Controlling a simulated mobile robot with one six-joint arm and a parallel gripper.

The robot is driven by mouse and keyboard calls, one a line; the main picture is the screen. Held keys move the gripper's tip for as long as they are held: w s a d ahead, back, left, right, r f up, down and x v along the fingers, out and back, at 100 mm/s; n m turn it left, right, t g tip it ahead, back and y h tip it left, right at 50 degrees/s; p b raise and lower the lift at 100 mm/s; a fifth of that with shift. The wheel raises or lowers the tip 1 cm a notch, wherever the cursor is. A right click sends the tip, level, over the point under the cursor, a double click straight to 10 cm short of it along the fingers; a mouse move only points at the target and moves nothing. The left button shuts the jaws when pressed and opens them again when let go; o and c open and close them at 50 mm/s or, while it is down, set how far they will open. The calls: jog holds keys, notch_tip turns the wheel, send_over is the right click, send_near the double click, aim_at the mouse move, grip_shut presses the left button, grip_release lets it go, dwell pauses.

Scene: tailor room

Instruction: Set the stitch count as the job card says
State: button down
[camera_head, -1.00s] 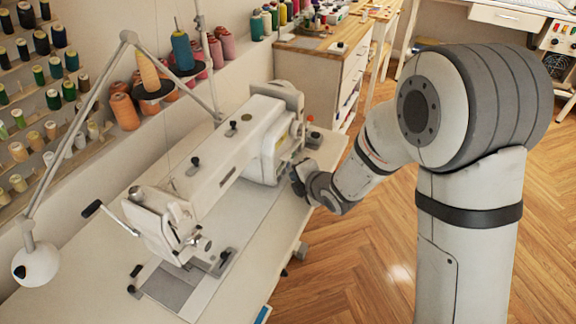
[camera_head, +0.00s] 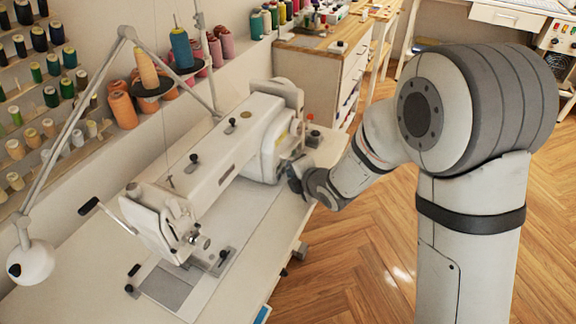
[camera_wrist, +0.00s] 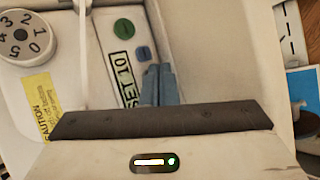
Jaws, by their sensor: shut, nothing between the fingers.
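The white sewing machine (camera_head: 205,150) stands on its table. My gripper (camera_wrist: 158,70) is at the machine's right end, its two blue-grey fingers shut together and empty. A round numbered dial (camera_wrist: 20,35) is at upper left. The fingers hide part of the panel. I cannot make out a job card for certain.
A yellow caution label (camera_wrist: 40,100) is on the machine below the dial. A blue card-like item (camera_wrist: 304,82) lies at the wrist view's right edge. The wooden floor (camera_head: 345,260) is open at right.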

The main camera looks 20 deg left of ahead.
jog(key=shift+a, duration=0.2)
dwell(0.4)
jog(key=shift+d, duration=0.1)
jog(key=shift+d+b, duration=0.4)
jog(key=shift+d, duration=0.15)
jog(key=shift+d, duration=0.1)
jog(key=shift+s+d+b, duration=0.15)
jog(key=shift+d+b, duration=0.05)
jog(key=shift+d, duration=1.25)
jog(key=shift+s+d+b, duration=0.1)
jog(key=shift+d+b, duration=0.1)
jog(key=shift+d, duration=1.25)
